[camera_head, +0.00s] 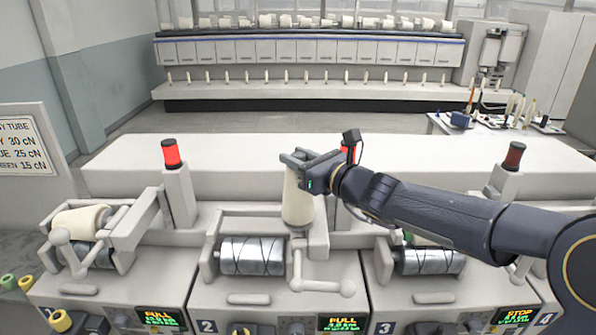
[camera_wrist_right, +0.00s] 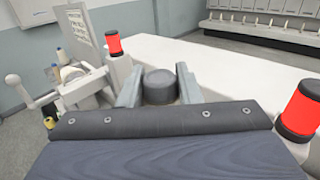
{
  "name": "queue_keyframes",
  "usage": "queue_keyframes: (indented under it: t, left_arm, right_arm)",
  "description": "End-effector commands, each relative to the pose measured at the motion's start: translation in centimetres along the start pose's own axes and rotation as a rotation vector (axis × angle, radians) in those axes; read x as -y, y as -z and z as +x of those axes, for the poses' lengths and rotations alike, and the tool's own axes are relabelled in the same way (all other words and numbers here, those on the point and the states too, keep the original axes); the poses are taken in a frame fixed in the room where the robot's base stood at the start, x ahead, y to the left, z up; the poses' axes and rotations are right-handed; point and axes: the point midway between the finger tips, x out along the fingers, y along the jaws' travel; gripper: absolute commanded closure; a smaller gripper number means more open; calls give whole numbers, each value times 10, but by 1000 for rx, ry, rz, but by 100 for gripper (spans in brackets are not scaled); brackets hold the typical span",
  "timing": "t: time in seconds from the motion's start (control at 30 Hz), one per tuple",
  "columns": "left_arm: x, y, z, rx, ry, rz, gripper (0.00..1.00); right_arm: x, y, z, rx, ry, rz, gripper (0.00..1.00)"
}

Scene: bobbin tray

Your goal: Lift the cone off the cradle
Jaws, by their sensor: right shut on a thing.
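The cream cone (camera_head: 298,203) stands roughly upright, above and to the right of the grooved metal drum (camera_head: 250,256) of unit 2. My right gripper (camera_head: 300,170) is shut on its upper end. In the right wrist view the fingers (camera_wrist_right: 158,88) close on both sides of a dark grey round end. The unit 2 cradle (camera_head: 211,250) has its pale arm and ball handle (camera_head: 322,285) in front, with no cone lying on the drum. I cannot tell whether the cone's lower end touches the frame behind it. My left gripper is not in view.
Unit 1 at left holds another cone (camera_head: 80,221) in its cradle. Red lamps stand on posts at unit 1 (camera_head: 172,153) and behind my right gripper. Unit 3's drum (camera_head: 428,261) lies below my right arm. A long white surface (camera_head: 240,160) behind is clear.

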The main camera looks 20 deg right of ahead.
Motion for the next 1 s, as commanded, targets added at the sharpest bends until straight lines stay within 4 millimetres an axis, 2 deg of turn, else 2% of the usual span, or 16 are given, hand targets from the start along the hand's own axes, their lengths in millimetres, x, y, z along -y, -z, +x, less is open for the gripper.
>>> queue_keyframes:
  t: [0.2, 0.4, 0.73, 1.0]
  left_arm:
    - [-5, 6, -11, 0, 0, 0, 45]
    - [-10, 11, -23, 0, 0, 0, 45]
    - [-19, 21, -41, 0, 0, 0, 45]
    - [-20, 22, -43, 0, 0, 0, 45]
  right_arm:
    - [0, -48, 0, 6, 1, -5, 100]
    - [0, -83, 0, 3, 0, -3, 100]
    - [0, -114, 0, 2, 1, -1, 100]
    - [0, -117, 0, 1, 1, -1, 100]
